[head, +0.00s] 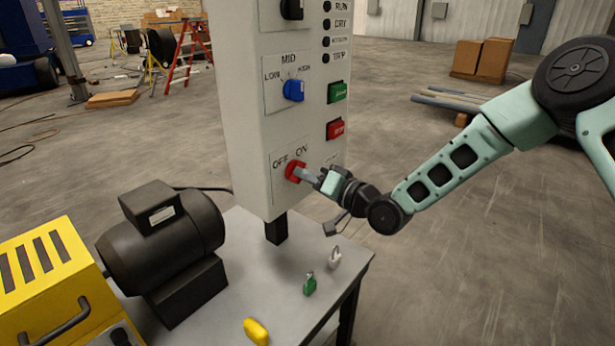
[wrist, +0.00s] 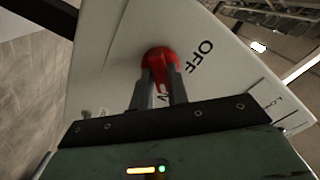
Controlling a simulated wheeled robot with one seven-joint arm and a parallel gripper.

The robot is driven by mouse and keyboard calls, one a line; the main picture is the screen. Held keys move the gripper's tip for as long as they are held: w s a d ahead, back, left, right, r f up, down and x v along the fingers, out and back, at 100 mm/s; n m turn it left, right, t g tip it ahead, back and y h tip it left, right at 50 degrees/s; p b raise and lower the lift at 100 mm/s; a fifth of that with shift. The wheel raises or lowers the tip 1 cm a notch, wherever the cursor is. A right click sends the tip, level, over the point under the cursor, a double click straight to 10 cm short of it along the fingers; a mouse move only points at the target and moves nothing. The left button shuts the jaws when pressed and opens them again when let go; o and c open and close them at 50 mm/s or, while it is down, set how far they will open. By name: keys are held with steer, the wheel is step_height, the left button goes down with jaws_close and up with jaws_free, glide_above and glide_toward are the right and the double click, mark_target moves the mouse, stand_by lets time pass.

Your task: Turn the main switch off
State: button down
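The main switch (head: 294,171) is a red rotary knob low on the front of the pale control panel (head: 245,110). The labels OFF and ON stand above it. My gripper (head: 305,174) reaches in from the right, with its fingertips at the knob. In the wrist view the red knob (wrist: 160,58) sits between the two grey fingers (wrist: 162,80), which appear closed about its grip. The fingers hide part of the knob and of the ON label, so the knob's exact angle is hard to read.
Above are a blue selector knob (head: 293,90), a green button (head: 337,92) and a red button (head: 335,130). On the table (head: 240,290) below stand a dark motor (head: 160,240), a yellow machine (head: 50,285) and green (head: 310,286), white (head: 335,259) and yellow (head: 256,331) padlocks.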

steer(key=shift+f+n+b, duration=0.1)
steer(key=shift+n+b, duration=0.2)
steer(key=shift+b, duration=0.15)
steer(key=n+b, duration=1.7)
steer(key=b, duration=0.3)
steer(key=shift+b, duration=0.3)
steer(key=shift+n, duration=0.3)
steer(key=c, duration=1.4)
jaws_free()
steer(key=shift+o, duration=0.2)
steer(key=shift+d, duration=0.15)
